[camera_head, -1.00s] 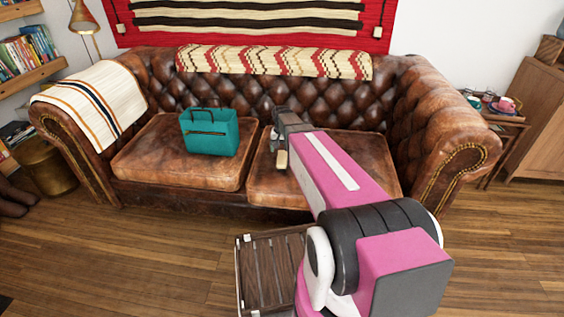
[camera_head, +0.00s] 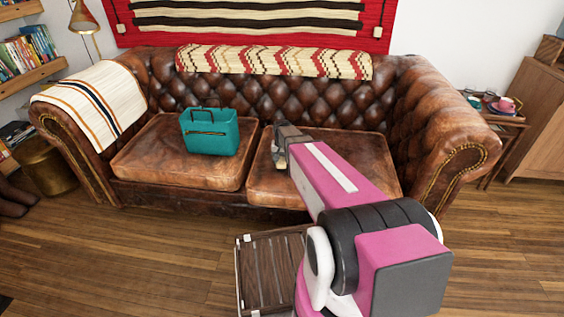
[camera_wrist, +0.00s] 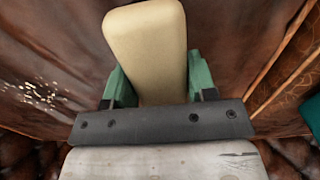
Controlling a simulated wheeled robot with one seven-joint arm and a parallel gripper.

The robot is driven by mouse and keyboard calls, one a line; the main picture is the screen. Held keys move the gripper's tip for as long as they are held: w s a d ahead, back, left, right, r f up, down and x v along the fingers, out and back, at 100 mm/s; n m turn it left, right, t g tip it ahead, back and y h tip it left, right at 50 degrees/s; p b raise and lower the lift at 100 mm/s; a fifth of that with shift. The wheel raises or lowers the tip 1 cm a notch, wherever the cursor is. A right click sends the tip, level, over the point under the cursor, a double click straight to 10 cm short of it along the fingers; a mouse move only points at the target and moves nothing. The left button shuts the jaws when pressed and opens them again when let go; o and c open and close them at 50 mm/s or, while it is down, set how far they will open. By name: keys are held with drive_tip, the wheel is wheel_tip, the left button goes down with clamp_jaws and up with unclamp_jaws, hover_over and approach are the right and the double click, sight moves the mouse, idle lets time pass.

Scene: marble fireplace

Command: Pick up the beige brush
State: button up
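The beige brush (camera_wrist: 148,45) shows in the wrist view as a pale, rounded block between the two green finger pads of my gripper (camera_wrist: 160,85). The pads appear to press against both of its sides, so my gripper looks shut on it. The brush is slightly tilted between the pads, and its lower end is hidden behind the dark gripper plate. In the head view my gripper (camera_head: 280,162) is low at the left part of the right sofa cushion (camera_head: 340,160). The brush is mostly hidden there, and I cannot tell whether it touches the cushion.
A teal bag (camera_head: 210,133) stands on the left cushion (camera_head: 165,160), to the left of my gripper. The tufted brown leather sofa (camera_head: 240,95) rises behind. A slatted wooden piece (camera_head: 265,265) is on the floor in front.

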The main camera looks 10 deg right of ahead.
sight(281, 159)
drive_tip(key=c, duration=0.4)
drive_tip(key=shift+o, duration=0.2)
drive_tip(key=shift+r, duration=0.5)
drive_tip(key=r, duration=0.1)
drive_tip(key=s+r, duration=0.1)
drive_tip(key=r, duration=0.2)
drive_tip(key=shift+s+a, duration=0.15)
drive_tip(key=shift+a, duration=0.15)
drive_tip(key=s+a+r, duration=0.5)
drive_tip(key=s+r, duration=0.1)
drive_tip(key=s, duration=0.2)
drive_tip(key=shift+s+a, duration=0.3)
drive_tip(key=shift+a, duration=0.05)
drive_tip(key=shift+o, duration=0.6)
